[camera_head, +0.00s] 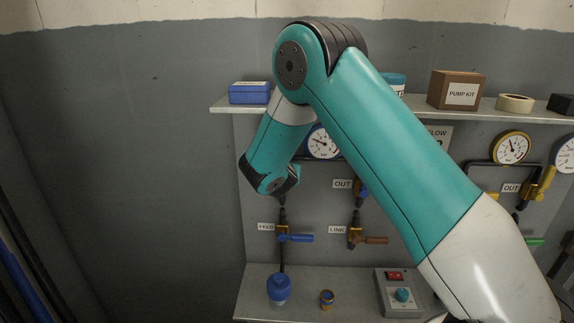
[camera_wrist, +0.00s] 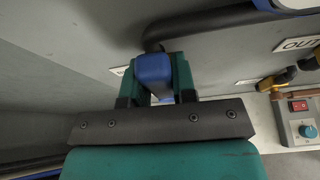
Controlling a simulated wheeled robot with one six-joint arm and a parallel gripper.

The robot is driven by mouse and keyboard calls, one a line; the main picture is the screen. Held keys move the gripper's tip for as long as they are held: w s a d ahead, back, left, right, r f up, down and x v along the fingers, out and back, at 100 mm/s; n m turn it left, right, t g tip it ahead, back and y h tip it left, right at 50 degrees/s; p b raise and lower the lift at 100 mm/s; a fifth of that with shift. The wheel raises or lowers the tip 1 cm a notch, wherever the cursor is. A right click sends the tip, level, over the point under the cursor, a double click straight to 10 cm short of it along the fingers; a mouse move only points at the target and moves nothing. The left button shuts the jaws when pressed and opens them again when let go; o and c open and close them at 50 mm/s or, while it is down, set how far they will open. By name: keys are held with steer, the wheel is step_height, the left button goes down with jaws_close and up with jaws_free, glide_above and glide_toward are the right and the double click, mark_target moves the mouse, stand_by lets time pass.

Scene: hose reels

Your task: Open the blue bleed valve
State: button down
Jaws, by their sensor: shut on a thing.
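In the wrist view, a blue lever handle (camera_wrist: 153,68) stands between the two teal fingers of my gripper (camera_wrist: 156,84), which are shut on it. It sits by a black pipe on the grey panel, and a white label behind it is mostly covered. I take it for the blue bleed valve's handle, but its label cannot be read. In the head view, my wrist (camera_head: 272,178) is at the panel's left side, below the blue-rimmed gauge (camera_head: 323,143). My arm hides the fingers and the held handle there.
Below are a blue FEED lever (camera_head: 298,238) and a brown LINK lever (camera_head: 373,240). A blue OUT valve (camera_head: 362,189) is to the right. The lower shelf holds a blue-topped bottle (camera_head: 279,289), a small pot (camera_head: 327,299) and a switch box (camera_head: 399,299). The left wall is clear.

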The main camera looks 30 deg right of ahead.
steer(key=shift+w+a+n+p, duration=0.1)
steer(key=shift+a+n+p, duration=0.15)
steer(key=shift+n+p, duration=0.05)
steer(key=shift+f+g, duration=0.1)
steer(key=shift+g, duration=0.2)
steer(key=c, duration=0.9)
jaws_free()
steer(key=b+v, duration=0.5)
steer(key=v, duration=1.2)
steer(key=shift+a+f, duration=0.1)
steer(key=shift+a, duration=0.2)
